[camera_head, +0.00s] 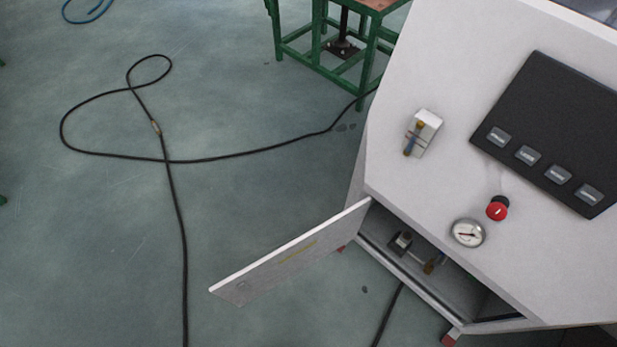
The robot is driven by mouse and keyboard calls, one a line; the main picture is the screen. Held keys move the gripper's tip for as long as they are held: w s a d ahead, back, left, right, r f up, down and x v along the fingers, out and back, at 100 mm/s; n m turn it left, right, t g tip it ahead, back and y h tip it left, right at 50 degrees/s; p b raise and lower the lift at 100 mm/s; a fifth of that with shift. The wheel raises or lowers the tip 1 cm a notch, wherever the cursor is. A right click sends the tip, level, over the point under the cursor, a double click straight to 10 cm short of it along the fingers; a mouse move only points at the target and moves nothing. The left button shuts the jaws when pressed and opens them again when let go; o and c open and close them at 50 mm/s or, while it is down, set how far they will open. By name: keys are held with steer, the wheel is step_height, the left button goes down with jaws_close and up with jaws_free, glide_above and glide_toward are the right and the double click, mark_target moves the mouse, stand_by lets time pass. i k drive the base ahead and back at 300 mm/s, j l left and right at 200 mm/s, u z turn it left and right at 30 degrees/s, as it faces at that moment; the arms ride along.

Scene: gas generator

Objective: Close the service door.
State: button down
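The service door (293,258) is a thin light-grey panel low on the left part of the grey generator cabinet (410,60). It stands wide open, swung out to the left from its hinge side near the cabinet's left edge. Behind it the dark compartment (462,290) is exposed, with small valve-like fittings (402,241) inside. A faint yellowish mark shows on the door's face. My gripper is not in view.
The cabinet front carries a pressure gauge (467,233), a red button (497,208), a black panel (560,130) and a small valve block (423,132). A black cable (176,200) loops over open floor at left. A green metal stand (330,50) is behind.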

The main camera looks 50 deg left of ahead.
mark_target(264, 275)
steer(key=k+j, duration=0.1)
steer(key=j, duration=0.35)
steer(key=k+j, duration=0.15)
steer(key=j, duration=0.25)
steer(key=k+j+u, duration=0.1)
steer(key=j, duration=0.35)
steer(key=k+j, duration=0.1)
steer(key=j, duration=0.3)
steer(key=k+j, duration=0.1)
steer(key=j, duration=0.35)
